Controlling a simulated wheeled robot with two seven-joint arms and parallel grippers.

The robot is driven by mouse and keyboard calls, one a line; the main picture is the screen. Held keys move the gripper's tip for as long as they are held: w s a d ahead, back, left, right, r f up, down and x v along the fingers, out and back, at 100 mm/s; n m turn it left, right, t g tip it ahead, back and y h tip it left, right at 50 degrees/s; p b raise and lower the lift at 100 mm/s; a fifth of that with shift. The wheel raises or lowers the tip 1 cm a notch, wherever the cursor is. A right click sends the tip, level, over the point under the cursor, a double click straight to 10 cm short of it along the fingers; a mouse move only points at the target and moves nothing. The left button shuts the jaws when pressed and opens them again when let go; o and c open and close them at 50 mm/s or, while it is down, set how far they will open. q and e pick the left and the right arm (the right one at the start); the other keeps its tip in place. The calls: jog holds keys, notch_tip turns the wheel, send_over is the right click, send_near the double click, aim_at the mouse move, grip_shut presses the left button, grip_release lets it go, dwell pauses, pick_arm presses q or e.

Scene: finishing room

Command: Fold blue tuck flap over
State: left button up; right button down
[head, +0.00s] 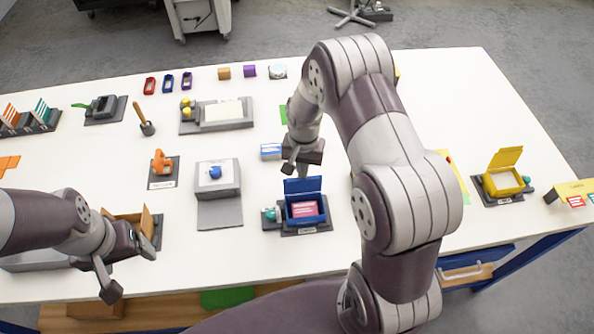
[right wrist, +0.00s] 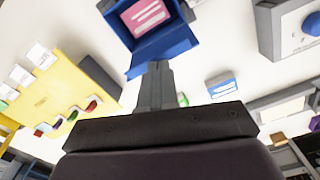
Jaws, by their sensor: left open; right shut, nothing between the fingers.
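The blue box (head: 305,222) sits on a dark base near the table's front, open on top, with a pink-and-white card (head: 304,209) inside. Its blue flap (head: 302,186) stands up along the far side. The flap also shows in the right wrist view (right wrist: 172,50), on the box's near side there. My right gripper (head: 297,170) is shut and empty, just behind the flap. In the right wrist view its fingers (right wrist: 156,68) reach the flap's edge; I cannot tell whether they touch. My left gripper (head: 130,272) is open and empty at the front left.
A teal-knobbed piece (head: 270,214) stands left of the blue box. A blue-and-white packet (head: 271,151) lies behind it. A grey stand with a blue knob (head: 216,174) is further left. A yellow open box (head: 502,181) stands at right. My right arm hides the table right of the blue box.

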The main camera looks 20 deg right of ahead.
jog(key=shift+s, duration=0.1)
jog(key=shift+s+a+f, duration=0.2)
jog(key=shift+s, duration=0.4)
jog(key=shift+f, duration=0.2)
dwell(0.3)
jog(key=shift+r, duration=0.1)
jog(key=shift+w+r+p, duration=0.2)
jog(key=shift+r+p, duration=0.65)
jog(key=shift+r, duration=0.15)
notch_tip(320, 180, up, 8)
jog(key=p, duration=0.6)
jog(key=shift+d+f, duration=0.1)
